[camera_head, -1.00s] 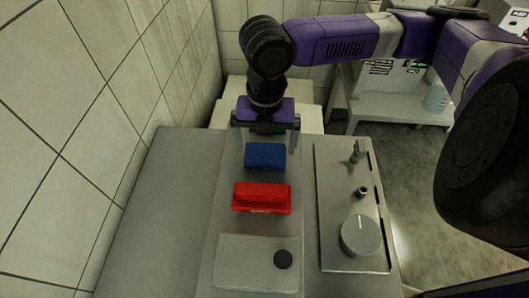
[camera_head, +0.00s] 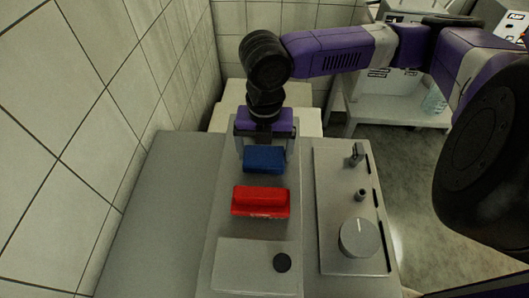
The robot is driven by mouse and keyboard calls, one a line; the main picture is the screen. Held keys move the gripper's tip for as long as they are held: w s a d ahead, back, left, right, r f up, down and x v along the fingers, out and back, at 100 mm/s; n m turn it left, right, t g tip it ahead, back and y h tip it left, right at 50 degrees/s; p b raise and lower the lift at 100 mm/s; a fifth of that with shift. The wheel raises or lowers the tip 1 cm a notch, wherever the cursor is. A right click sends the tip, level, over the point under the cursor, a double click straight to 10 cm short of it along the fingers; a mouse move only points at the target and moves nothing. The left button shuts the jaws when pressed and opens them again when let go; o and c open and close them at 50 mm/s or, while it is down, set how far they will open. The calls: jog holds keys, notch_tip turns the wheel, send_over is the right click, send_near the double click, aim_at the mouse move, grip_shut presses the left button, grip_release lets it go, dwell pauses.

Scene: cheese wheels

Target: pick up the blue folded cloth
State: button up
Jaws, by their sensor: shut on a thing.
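The blue folded cloth (camera_head: 264,159) is a small dark blue block in the upper middle of the head view. My gripper (camera_head: 264,150) is directly above it, pointing down, with a finger at each side. The gripper is shut on the cloth. The gripper body hides the cloth's far edge. I cannot tell whether the cloth still touches the grey surface (camera_head: 222,205).
A red block-like thing (camera_head: 260,201) lies just in front of the cloth. A raised panel with a large dial (camera_head: 359,238) stands to the right. A tiled wall (camera_head: 100,110) is at the left.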

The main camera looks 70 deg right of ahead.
aim_at(265, 151)
notch_tip(265, 151, up, 20)
jog(key=shift+f, duration=0.15)
dwell(0.3)
jog(key=o, duration=0.7)
jog(key=c, duration=0.5)
jog(key=shift+c, duration=0.2)
